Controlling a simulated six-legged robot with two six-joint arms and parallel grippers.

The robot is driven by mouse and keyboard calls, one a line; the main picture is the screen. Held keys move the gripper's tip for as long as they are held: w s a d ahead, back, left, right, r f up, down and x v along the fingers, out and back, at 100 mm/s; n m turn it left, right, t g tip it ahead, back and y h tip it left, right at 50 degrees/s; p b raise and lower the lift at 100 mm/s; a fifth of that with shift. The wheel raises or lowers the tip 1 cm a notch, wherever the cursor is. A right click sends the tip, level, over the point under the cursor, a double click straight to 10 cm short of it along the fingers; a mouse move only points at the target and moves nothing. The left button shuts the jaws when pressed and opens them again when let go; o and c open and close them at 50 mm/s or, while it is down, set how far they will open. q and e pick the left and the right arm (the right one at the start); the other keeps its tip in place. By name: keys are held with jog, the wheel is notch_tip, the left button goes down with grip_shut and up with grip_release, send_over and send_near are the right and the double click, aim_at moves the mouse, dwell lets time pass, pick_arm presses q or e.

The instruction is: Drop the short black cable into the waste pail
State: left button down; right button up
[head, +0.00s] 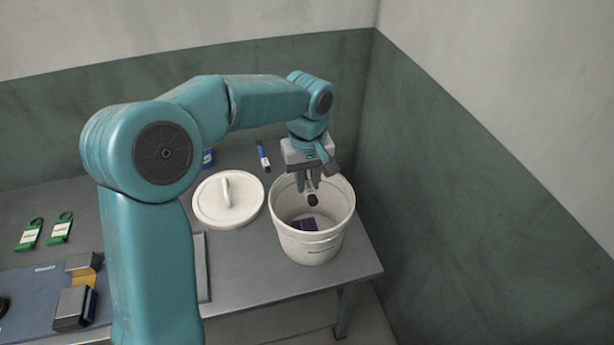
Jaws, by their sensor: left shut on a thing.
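The white waste pail (312,243) stands open near the right end of the table, with a dark purple item (304,223) inside it. My left gripper (311,188) points down over the pail's mouth. It is shut on a small black thing (313,200), which looks like the short black cable; only a stub of it shows below the fingertips. The cable is above the pail's inside and apart from the purple item. My right gripper is not in view.
A round white lid (228,200) with a handle lies left of the pail. A blue marker (263,157) lies behind. Walls stand behind and to the right.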

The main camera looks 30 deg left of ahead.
aim_at(307, 184)
pick_arm(q)
jog(key=shift+r, duration=0.1)
jog(key=c, duration=0.9)
grip_release()
notch_tip(307, 184, up, 16)
jog(key=p, duration=0.1)
jog(key=shift+r+p, duration=0.2)
jog(key=shift+p, duration=0.15)
jog(key=shift+s+f, duration=0.1)
jog(key=shift+s, duration=0.05)
